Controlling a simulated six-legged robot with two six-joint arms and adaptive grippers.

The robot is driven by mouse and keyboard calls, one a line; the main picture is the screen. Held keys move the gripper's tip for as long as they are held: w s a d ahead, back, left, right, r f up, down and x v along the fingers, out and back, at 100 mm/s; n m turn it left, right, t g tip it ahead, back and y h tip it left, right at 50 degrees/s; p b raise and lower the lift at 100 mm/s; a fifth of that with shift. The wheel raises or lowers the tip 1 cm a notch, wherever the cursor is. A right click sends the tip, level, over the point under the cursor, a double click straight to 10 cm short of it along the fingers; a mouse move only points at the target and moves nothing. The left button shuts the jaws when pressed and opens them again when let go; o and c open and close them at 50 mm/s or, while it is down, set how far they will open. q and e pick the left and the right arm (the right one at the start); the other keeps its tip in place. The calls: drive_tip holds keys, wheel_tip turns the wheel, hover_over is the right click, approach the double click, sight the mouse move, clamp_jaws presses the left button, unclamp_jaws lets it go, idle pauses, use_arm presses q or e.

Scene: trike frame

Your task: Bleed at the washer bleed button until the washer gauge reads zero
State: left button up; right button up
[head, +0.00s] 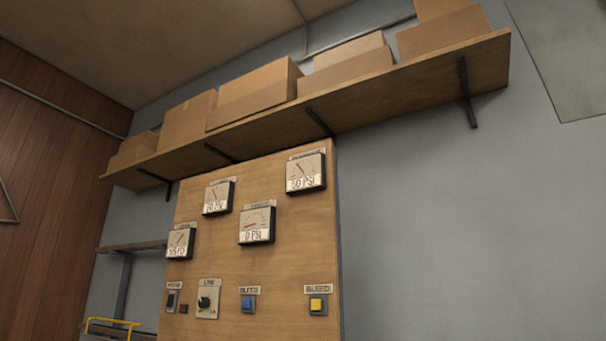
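A wooden panel (290,245) on the wall carries several square gauges. The upper right gauge (305,174) seems to read 50 PSI. The middle gauge (257,225) reads 0 PSI. The upper left gauge (218,198) and lower left gauge (181,243) have readings too small to be sure of. The gauge name plates are too small to read, so I cannot tell which is the washer gauge. Below are a blue button (248,302) and a yellow button (317,304), each with a plate that seems to say BLEED. Neither gripper is in view.
A dark switch (172,299) and a round black knob (206,301) sit left of the buttons. A wooden shelf (420,88) with cardboard boxes (255,92) overhangs the panel. A yellow rail (112,323) shows at lower left. The grey wall right of the panel is bare.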

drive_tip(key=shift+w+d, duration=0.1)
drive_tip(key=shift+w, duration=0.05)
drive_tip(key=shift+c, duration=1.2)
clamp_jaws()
